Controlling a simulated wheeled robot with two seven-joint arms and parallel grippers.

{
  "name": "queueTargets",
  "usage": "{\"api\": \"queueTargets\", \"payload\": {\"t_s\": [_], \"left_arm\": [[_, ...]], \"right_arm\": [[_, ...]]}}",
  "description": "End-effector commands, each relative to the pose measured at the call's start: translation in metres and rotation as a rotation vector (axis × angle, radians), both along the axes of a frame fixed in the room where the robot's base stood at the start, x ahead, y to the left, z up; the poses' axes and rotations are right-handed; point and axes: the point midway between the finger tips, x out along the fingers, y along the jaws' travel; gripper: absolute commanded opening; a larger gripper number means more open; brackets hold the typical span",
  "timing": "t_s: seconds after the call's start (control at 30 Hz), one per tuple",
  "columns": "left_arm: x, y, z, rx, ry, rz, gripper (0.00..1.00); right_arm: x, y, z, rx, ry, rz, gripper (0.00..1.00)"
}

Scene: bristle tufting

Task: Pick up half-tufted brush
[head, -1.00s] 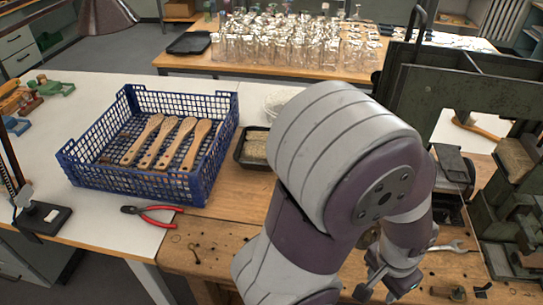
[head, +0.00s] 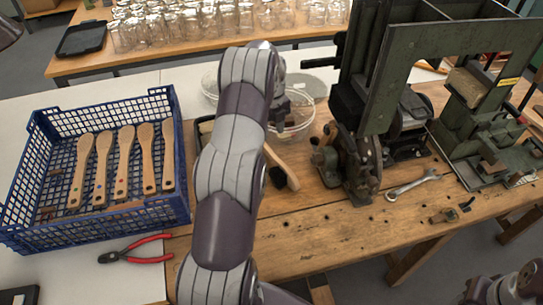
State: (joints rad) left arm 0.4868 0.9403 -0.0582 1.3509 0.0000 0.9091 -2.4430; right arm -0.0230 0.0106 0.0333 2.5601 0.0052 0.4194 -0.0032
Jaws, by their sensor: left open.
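A wooden brush handle (head: 282,168) lies on the bench just right of my left forearm. Several bare wooden brush bodies (head: 124,160) lie side by side in the blue crate (head: 100,216) at left. Part of my right arm shows at the bottom right corner, too cropped to read its jaws.
A clear round bowl (head: 305,112) stands behind the handle. A green machine (head: 357,165) and a wrench (head: 413,184) are to the right. Red-handled pliers (head: 136,250) lie in front of the crate. The front middle of the wooden bench (head: 310,235) is mostly clear.

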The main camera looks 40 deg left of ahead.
Motion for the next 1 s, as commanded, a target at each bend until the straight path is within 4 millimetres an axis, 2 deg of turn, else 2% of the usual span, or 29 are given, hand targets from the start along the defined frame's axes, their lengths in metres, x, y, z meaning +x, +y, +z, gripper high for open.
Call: {"api": "queueTargets", "payload": {"t_s": [0.2,0.37,0.5,0.6,0.7,0.87,0.93,1.0], "left_arm": [[-0.001,-0.001,-0.048,-0.003,0.004,-0.010,0.47],[-0.001,-0.002,-0.067,-0.001,0.003,-0.009,0.47],[-0.006,-0.005,-0.091,-0.002,0.004,-0.009,0.47],[-0.005,-0.005,-0.109,-0.001,0.001,-0.009,0.47],[-0.005,-0.005,-0.116,0.000,0.000,-0.008,0.47],[-0.005,-0.005,-0.117,0.000,0.000,-0.008,0.47],[-0.005,-0.005,-0.117,0.000,0.000,-0.008,0.31],[-0.005,-0.005,-0.117,0.000,0.000,-0.008,0.08]], "right_arm": [[0.000,0.000,0.009,0.000,0.000,0.000,0.43],[0.000,0.000,0.013,0.000,0.000,0.000,0.43],[0.000,0.000,0.025,0.000,0.000,0.000,0.43],[0.000,0.000,0.026,0.000,0.000,0.000,0.43],[0.000,0.000,0.026,0.000,0.000,0.000,0.43],[0.000,0.000,0.025,0.000,0.000,0.000,0.43],[0.000,0.000,0.025,0.000,0.000,0.000,0.43],[0.000,0.000,0.025,0.000,0.000,0.000,0.43]]}}
